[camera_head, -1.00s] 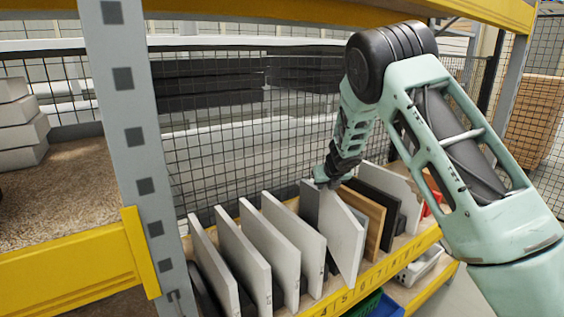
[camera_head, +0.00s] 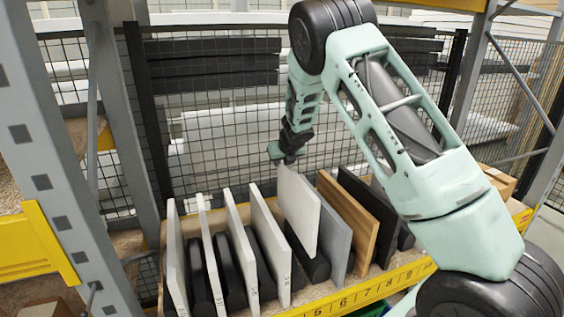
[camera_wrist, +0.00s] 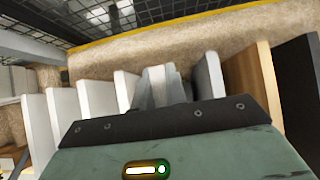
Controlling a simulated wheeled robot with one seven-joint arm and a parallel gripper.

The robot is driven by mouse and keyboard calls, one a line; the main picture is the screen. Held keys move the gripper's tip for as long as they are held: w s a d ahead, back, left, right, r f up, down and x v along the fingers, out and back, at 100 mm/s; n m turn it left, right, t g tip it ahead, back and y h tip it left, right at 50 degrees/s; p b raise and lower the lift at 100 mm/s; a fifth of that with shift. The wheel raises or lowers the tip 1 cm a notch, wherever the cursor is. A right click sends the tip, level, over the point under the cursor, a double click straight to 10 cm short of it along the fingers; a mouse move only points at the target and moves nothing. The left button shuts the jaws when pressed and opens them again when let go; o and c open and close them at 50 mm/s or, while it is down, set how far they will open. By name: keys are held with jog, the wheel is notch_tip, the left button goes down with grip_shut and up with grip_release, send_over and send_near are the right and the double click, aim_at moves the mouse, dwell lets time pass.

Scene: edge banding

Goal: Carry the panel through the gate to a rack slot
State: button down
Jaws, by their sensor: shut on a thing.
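In the head view my gripper (camera_head: 284,156) is shut on the top edge of a white panel (camera_head: 299,212), which hangs upright. Its lower edge looks higher than those of the neighbouring panels. The panel is over the rack (camera_head: 366,306), between a white panel on its left and a grey panel (camera_head: 336,236) on its right. In the wrist view my gripper (camera_wrist: 160,84) points down among the row of panels, and the held panel is mostly hidden by the fingers and wrist. I cannot make out a gate for certain.
Several white panels (camera_head: 238,240) stand to the left, with black dividers between. A wooden panel (camera_head: 347,220) and a black panel (camera_head: 370,208) stand to the right. A grey upright post (camera_head: 40,150) with a yellow beam is at the left; wire mesh (camera_head: 215,150) runs behind.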

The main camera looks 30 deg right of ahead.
aim_at(281, 192)
notch_tip(281, 192, down, 2)
jog(key=shift+f+b, duration=0.25)
jog(key=shift+b, duration=0.85)
notch_tip(281, 192, down, 10)
jog(key=b, duration=1)
jog(key=shift+f, duration=0.25)
